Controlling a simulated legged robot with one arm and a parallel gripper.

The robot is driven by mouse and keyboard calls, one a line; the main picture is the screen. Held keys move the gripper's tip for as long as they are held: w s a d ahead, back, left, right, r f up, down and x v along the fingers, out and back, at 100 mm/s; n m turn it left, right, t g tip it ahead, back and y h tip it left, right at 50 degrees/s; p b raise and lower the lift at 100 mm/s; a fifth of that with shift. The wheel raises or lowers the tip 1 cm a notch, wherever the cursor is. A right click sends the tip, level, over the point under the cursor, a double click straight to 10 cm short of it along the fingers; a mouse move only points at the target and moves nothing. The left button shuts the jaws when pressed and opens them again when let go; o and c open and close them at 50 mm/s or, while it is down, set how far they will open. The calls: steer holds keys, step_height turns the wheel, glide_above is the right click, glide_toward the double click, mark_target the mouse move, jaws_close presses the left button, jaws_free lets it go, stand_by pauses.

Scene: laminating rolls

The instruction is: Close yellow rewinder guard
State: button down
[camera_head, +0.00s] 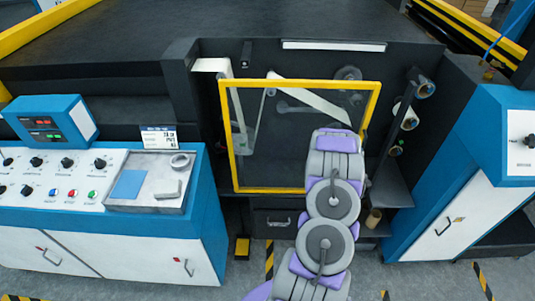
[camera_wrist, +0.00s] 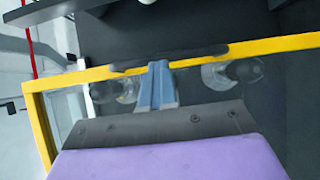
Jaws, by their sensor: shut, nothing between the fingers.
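The yellow rewinder guard (camera_head: 229,135) is a yellow frame with a clear pane, in front of the dark machine bay in the head view. Its lower right part is hidden behind my arm. In the wrist view its yellow bar (camera_wrist: 275,46) crosses the upper picture, with a dark handle (camera_wrist: 205,53) on it. My gripper (camera_wrist: 157,68) is shut and empty, its blue-grey fingertips at the bar beside the dark handle. I cannot tell whether they touch. The fingers are hidden in the head view. I cannot tell how far the guard stands from the bay.
A blue and white control console (camera_head: 90,225) with knobs stands at the left. A blue and white cabinet (camera_head: 450,220) stands at the right. Rolls on spindles (camera_head: 404,115) stick out right of the guard. Grey floor with striped tape lies in front.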

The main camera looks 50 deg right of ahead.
steer(key=s+d+b, duration=0.2)
steer(key=s+d, duration=0.4)
steer(key=s, duration=0.2)
steer(key=shift+s+d+b, duration=0.15)
steer(key=shift+d+b, duration=0.15)
steer(key=shift+s+r, duration=0.1)
steer(key=shift+r, duration=0.1)
